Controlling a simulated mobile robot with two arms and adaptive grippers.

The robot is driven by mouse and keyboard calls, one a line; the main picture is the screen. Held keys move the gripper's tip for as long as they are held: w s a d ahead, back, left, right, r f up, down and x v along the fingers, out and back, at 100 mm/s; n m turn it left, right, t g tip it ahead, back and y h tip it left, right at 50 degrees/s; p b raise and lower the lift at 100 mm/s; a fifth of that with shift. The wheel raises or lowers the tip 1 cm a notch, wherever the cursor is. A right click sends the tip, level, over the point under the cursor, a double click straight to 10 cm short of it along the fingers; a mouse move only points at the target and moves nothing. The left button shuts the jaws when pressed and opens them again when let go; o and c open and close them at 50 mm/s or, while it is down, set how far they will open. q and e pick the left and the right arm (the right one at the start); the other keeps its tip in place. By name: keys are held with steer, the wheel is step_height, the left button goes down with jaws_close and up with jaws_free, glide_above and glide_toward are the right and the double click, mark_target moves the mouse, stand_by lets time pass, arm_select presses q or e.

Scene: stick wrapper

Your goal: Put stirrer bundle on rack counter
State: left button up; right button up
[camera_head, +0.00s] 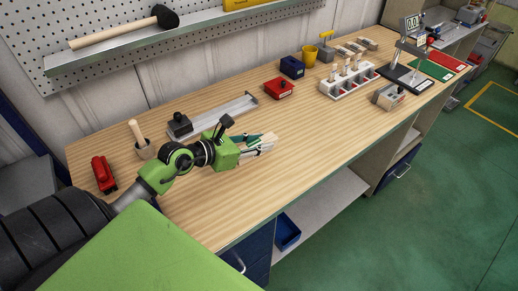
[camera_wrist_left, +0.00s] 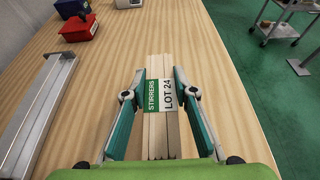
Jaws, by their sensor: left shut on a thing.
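The stirrer bundle (camera_wrist_left: 158,125) is a stack of pale wooden sticks with a green and white label reading "STIRRERS LOT 24". My left gripper (camera_wrist_left: 160,78) has one teal finger on each side of it and is shut on it. In the head view the bundle (camera_head: 265,145) points to the right from the left gripper (camera_head: 258,141), over the wooden workbench (camera_head: 310,150). I cannot tell whether the bundle touches the bench top. A white rack (camera_head: 350,83) with red compartments stands farther right on the bench. My right gripper is not in view.
A long metal tray (camera_head: 215,118) lies behind the left gripper. A red bin (camera_head: 279,88), a blue bin (camera_head: 292,67) and a yellow cup (camera_head: 309,54) stand along the back. A scale (camera_head: 408,78) and a grey box (camera_head: 390,96) stand at the right. The bench's front middle is clear.

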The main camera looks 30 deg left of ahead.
mark_target(259, 158)
arm_select(q)
steer(key=shift+w+a+f, duration=0.35)
steer(key=shift+w+f, duration=0.1)
steer(key=shift+f, duration=0.2)
steer(key=shift+w+a+f, duration=0.15)
steer(key=shift+f, duration=1.65)
steer(key=shift+f, duration=0.15)
steer(key=o, duration=1.2)
steer(key=shift+c, duration=0.2)
